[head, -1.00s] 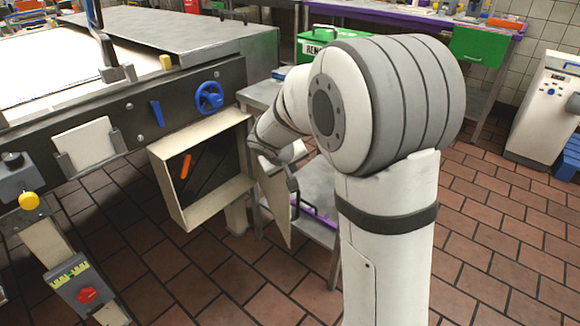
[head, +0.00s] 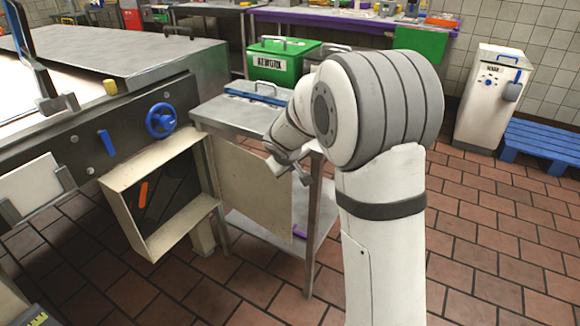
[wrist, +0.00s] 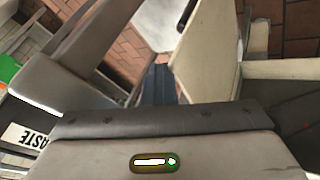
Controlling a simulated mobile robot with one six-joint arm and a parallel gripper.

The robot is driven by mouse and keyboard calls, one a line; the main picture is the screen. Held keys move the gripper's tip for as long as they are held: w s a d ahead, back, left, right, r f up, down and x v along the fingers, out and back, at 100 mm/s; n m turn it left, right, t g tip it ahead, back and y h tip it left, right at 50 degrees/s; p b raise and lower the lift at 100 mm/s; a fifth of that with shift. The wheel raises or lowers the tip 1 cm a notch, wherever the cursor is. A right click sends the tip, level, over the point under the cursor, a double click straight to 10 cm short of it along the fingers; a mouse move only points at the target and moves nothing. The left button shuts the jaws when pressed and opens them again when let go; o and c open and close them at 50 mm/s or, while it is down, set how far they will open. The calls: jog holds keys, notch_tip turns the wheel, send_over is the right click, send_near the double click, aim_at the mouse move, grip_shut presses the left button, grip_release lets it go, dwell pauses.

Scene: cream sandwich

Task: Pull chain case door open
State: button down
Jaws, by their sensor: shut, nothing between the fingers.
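The chain case (head: 128,203) is a cream open-fronted box on the side of the machine, with a dark inside and an orange part. Its flat cream door (head: 250,188) stands swung out to the right, with its broad face towards the head camera. My gripper (head: 300,177) is shut and empty, by the door's upper free edge; I cannot tell whether it touches. In the wrist view, the pale door (wrist: 207,50) stands right of centre, with the cream case wall (wrist: 285,68) farther right.
A steel side table (head: 238,113) stands right behind the door, its legs close by. A blue handwheel (head: 161,121) and blue lever (head: 106,143) sit above the case. A green bin (head: 275,65) stands behind. The tiled floor (head: 480,235) at the right is clear.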

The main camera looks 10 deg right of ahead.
aim_at(285, 176)
jog(key=shift+a, duration=0.15)
jog(key=s+a+b, duration=0.2)
jog(key=shift+f+b, duration=0.35)
jog(key=s+d+r+m+g+y+p, duration=0.2)
jog(key=s+d+r+m+g+p, duration=0.1)
jog(key=s+r+p, duration=2.3)
jog(key=s+r+m+g, duration=0.1)
jog(key=s+r, duration=0.2)
jog(key=s, duration=0.4)
jog(key=shift+r+m+y, duration=0.3)
jog(key=shift+m, duration=0.1)
jog(key=shift+d, duration=0.15)
